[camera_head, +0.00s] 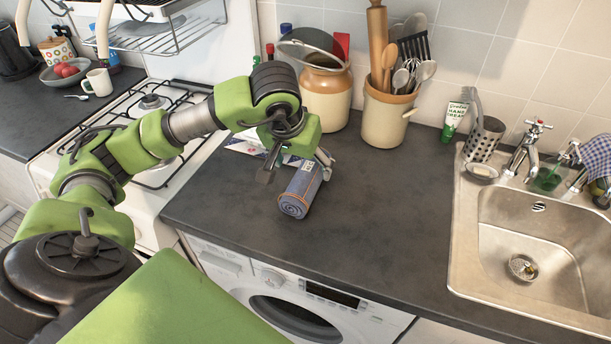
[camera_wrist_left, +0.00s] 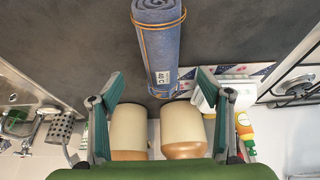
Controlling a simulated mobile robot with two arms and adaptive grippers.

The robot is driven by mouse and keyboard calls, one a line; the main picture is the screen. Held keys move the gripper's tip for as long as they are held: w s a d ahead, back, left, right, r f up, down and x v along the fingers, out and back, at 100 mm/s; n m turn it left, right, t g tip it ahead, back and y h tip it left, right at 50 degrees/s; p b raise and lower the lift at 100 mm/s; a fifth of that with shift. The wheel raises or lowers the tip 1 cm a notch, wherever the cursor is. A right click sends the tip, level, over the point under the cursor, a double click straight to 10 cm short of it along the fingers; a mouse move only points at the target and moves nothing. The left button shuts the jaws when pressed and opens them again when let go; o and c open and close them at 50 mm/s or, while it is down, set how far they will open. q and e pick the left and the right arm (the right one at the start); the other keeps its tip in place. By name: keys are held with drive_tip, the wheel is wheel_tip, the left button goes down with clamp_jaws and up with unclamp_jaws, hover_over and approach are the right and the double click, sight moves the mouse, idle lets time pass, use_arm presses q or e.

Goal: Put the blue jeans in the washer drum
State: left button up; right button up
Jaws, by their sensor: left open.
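The blue jeans (camera_head: 300,190) are rolled up and tied with an orange cord, lying on the dark counter. The roll also shows in the left wrist view (camera_wrist_left: 160,45), with a white tag. My left gripper (camera_head: 296,168) is open above the far end of the roll. In the wrist view its two fingers (camera_wrist_left: 158,92) stand apart on either side, and the jeans lie beyond them; I cannot tell of any contact. The washer (camera_head: 290,300) stands under the counter, with its dark round door (camera_head: 298,318) partly in view at the bottom. The drum inside is hidden. My right gripper is not in view.
A jar (camera_head: 327,95) and a utensil crock (camera_head: 386,112) stand behind the jeans by the wall. A gas stove (camera_head: 60,165) is at left and a steel sink (camera_head: 490,240) at right. The counter (camera_head: 390,220) between jeans and sink is clear.

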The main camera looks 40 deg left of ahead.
sight(304, 173)
use_arm(q)
drive_tip(key=x, duration=0.2)
drive_tip(key=shift+w+a+f, duration=0.15)
drive_tip(key=shift+a+f, duration=0.05)
drive_tip(key=shift+f, duration=0.2)
drive_tip(key=shift+w+a+f, duration=0.1)
drive_tip(key=shift+f, duration=0.2)
drive_tip(key=shift+w+f+p, duration=0.1)
drive_tip(key=shift+f+p, duration=0.05)
drive_tip(key=shift+p, duration=0.2)
drive_tip(key=p+x, duration=0.2)
drive_tip(key=x, duration=0.2)
drive_tip(key=shift+w+f, duration=0.2)
drive_tip(key=shift+f, duration=0.15)
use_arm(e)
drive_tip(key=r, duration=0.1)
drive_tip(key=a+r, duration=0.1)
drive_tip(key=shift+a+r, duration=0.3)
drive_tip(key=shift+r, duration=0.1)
use_arm(q)
drive_tip(key=shift+c, duration=1.1)
drive_tip(key=c, duration=1.6)
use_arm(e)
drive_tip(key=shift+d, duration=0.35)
